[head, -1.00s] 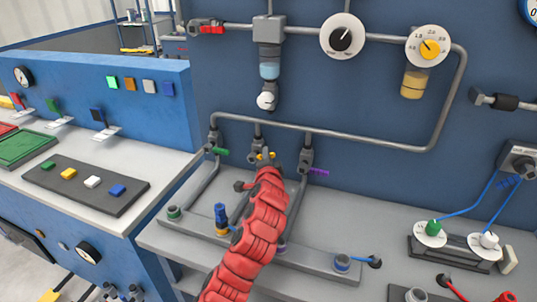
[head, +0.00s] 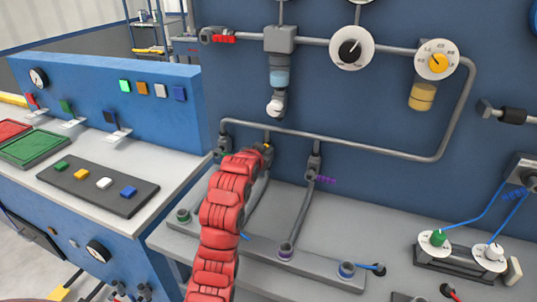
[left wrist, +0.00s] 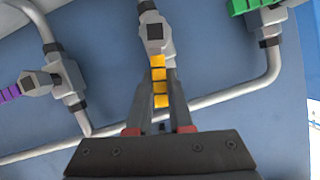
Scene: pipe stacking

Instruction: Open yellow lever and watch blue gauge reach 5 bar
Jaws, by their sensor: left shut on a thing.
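The yellow lever (left wrist: 158,80) lies between the two fingers of my left gripper (left wrist: 160,98) in the left wrist view, and the fingers are shut on it. It extends from its grey valve (left wrist: 154,32) roughly in line with the short pipe. In the head view a small yellow bit of the lever (head: 267,147) shows at the tip of my red left arm; the gripper (head: 258,152) is partly hidden there. I cannot make out a blue gauge clearly; a dark blue edge shows at the top right corner. My right gripper is not in view.
The purple lever (head: 326,181) points sideways from the neighbouring valve (head: 314,165). The green lever (left wrist: 240,6) shows in the left wrist view. Grey pipes run close around the gripper. A black-knobbed dial (head: 351,50) and a yellow-knobbed dial (head: 437,60) sit on the wall above.

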